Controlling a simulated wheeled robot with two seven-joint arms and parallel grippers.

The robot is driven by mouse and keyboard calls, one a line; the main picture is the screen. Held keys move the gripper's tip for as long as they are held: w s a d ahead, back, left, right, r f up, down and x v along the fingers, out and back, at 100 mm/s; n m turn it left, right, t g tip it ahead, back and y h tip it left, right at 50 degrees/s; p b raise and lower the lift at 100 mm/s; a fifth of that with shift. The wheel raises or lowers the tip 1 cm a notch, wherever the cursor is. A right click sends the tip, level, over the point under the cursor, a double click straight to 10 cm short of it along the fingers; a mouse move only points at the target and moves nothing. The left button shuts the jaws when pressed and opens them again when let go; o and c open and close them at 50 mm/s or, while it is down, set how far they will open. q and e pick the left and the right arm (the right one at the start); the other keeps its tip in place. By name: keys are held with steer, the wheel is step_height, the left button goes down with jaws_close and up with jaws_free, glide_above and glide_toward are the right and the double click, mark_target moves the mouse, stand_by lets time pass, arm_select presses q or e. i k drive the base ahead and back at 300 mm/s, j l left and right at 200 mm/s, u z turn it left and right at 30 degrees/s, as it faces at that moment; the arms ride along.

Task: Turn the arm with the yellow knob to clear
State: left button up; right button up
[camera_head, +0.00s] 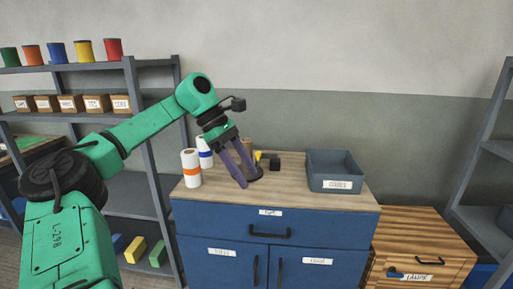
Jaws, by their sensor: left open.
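The yellow knob (257,156) is a small spot of yellow on the blue cabinet's wooden top, just right of my gripper's fingers. A dark arm seems to run right from it towards a small black block (274,165). A round dark base shows by the fingertips, partly hidden behind them. My left gripper (248,178) reaches down from the left with its two purple fingers spread apart and nothing seen between them. Its fingertips are beside the knob on its left and front side. I cannot tell whether they touch anything. My right gripper is not in view.
White rolls with orange (190,171) and blue bands stand left of my gripper. A grey bin (335,172) stands at the right of the cabinet top (290,193). A shelf rack (130,95) is at the left. The front of the top is clear.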

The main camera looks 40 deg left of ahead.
mark_target(259, 155)
steer(key=i+j, duration=0.35)
steer(key=j, duration=0.15)
steer(key=i+j, duration=0.3)
steer(key=j, duration=0.2)
steer(key=i+j, duration=0.35)
steer(key=j, duration=0.15)
